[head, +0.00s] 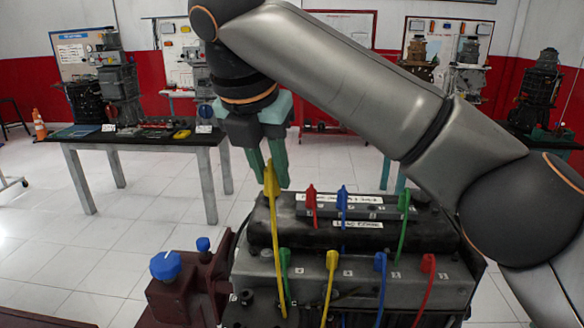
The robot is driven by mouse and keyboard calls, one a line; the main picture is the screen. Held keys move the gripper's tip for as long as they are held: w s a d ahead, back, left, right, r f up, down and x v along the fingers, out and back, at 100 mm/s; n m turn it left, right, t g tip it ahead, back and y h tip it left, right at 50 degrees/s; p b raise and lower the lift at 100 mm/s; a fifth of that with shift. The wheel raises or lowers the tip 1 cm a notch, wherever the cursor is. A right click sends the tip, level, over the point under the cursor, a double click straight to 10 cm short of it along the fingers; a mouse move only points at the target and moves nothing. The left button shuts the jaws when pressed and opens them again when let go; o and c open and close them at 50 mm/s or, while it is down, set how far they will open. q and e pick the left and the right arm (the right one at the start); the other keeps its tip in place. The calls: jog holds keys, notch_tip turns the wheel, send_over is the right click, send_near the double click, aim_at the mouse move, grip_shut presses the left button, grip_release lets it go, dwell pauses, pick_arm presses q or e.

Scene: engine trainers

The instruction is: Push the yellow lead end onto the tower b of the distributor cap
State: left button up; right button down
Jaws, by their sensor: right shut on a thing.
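My right gripper (266,182) hangs down in the middle of the head view. It is shut on the yellow lead end (270,178), which it holds upright above the left end of the engine block. The yellow lead (277,260) runs down from it past the front. The distributor cap seems to be the dark rear block (331,217) with a light label; a red lead end (310,197), a blue one (342,199) and a green one (403,202) stand on it. The tower letters are too small to read. My left gripper is not in view.
Green, yellow (331,262), blue (380,264) and red (428,265) lead ends stand along the front block. A dark red fixture with blue knobs (166,265) is at left. A table (145,138) with parts stands behind on clear floor. My right arm covers the upper right.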

jog(key=a, duration=0.3)
jog(key=s+a, duration=0.1)
jog(key=a, duration=0.1)
jog(key=shift+a, duration=0.15)
notch_tip(320, 180, down, 13)
jog(key=b, duration=0.5)
dwell(1.5)
dwell(0.4)
jog(key=shift+p, duration=0.5)
